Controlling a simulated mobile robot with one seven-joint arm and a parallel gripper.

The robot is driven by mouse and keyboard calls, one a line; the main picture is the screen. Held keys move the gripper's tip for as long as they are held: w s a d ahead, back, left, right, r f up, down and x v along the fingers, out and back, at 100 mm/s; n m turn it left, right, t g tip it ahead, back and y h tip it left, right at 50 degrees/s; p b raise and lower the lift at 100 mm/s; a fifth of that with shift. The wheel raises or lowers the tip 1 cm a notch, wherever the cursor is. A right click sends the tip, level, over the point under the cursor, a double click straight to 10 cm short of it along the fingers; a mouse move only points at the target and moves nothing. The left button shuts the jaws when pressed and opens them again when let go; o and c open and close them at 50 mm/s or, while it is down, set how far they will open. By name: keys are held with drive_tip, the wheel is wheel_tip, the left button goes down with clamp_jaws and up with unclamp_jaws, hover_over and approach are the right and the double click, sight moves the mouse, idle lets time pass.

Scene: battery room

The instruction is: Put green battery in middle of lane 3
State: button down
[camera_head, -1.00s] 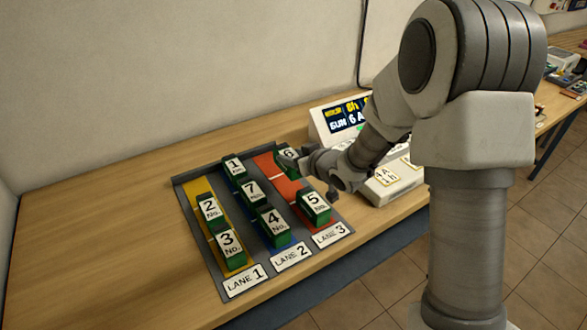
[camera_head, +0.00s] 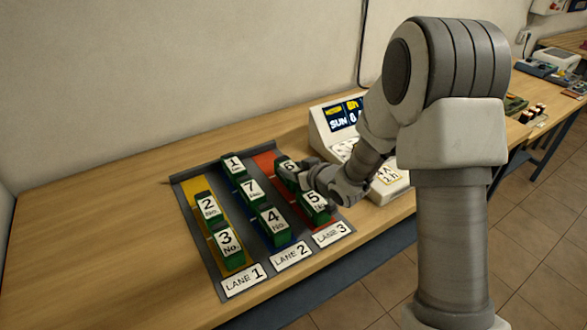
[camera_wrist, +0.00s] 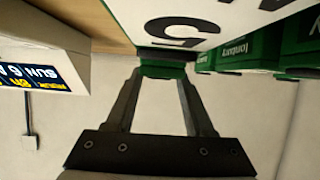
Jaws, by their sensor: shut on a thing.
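The green battery with label 6 (camera_head: 287,166) is over the middle stretch of lane 3, the red lane (camera_head: 264,161). My gripper (camera_head: 301,174) reaches in from the right and is shut on it. I cannot tell whether its base touches the lane. In the wrist view, my fingers (camera_wrist: 163,72) close on a green part below a large white label (camera_wrist: 175,24), cut off at the top.
Lane 2, blue, holds batteries 1 (camera_head: 233,163), 7 (camera_head: 249,187) and 4 (camera_head: 272,220). Lane 1, yellow, holds batteries 2 (camera_head: 207,206) and 3 (camera_head: 227,240). A white console with a display (camera_head: 342,118) stands close behind and right of the tray.

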drive_tip(key=shift+c, duration=1.4)
unclamp_jaws()
